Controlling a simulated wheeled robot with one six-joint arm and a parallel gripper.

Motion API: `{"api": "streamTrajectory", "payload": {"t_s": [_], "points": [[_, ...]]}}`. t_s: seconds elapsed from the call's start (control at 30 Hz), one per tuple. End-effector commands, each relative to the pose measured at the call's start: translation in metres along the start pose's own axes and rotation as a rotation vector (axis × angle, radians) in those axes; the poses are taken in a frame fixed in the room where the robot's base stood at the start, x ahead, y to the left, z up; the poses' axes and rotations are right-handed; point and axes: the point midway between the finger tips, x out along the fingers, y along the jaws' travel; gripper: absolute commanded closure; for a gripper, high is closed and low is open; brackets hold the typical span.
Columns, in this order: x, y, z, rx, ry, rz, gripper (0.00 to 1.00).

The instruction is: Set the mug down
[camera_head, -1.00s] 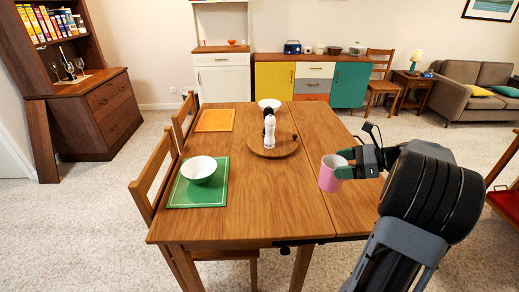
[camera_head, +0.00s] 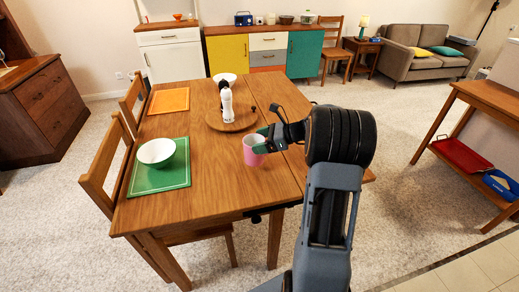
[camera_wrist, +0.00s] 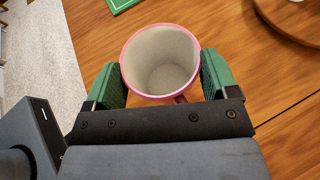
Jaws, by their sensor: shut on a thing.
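A pink mug (camera_head: 254,150) with a pale inside is held by my gripper (camera_head: 262,143) over the right part of the wooden dining table (camera_head: 210,185). In the wrist view the mug (camera_wrist: 160,60) is upright and empty, between the two green fingers of my gripper (camera_wrist: 161,80), which are shut on it. Its handle shows partly, low beside the gripper body. I cannot tell whether the mug's base touches the table top or hangs just above it.
A round wooden board (camera_head: 240,123) with a white shaker (camera_head: 227,102) and a dark one stands behind the mug. A white bowl (camera_head: 156,152) sits on a green placemat (camera_head: 175,177) at left. An orange placemat (camera_head: 168,101) lies farther back. The table's front middle is clear.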

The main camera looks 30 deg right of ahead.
Motion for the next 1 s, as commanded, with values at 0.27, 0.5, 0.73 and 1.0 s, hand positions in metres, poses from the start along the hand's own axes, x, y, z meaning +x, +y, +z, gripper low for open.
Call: {"api": "streamTrajectory", "payload": {"t_s": [0.27, 0.5, 0.73, 1.0], "points": [[0.017, -0.001, -0.03, 0.003, -0.001, 0.0, 0.7], [0.017, -0.001, -0.031, 0.0, -0.001, 0.0, 0.7], [0.018, -0.001, -0.034, 0.001, 0.0, 0.001, 0.15], [0.018, -0.001, -0.034, 0.001, 0.0, 0.001, 0.0]]}}
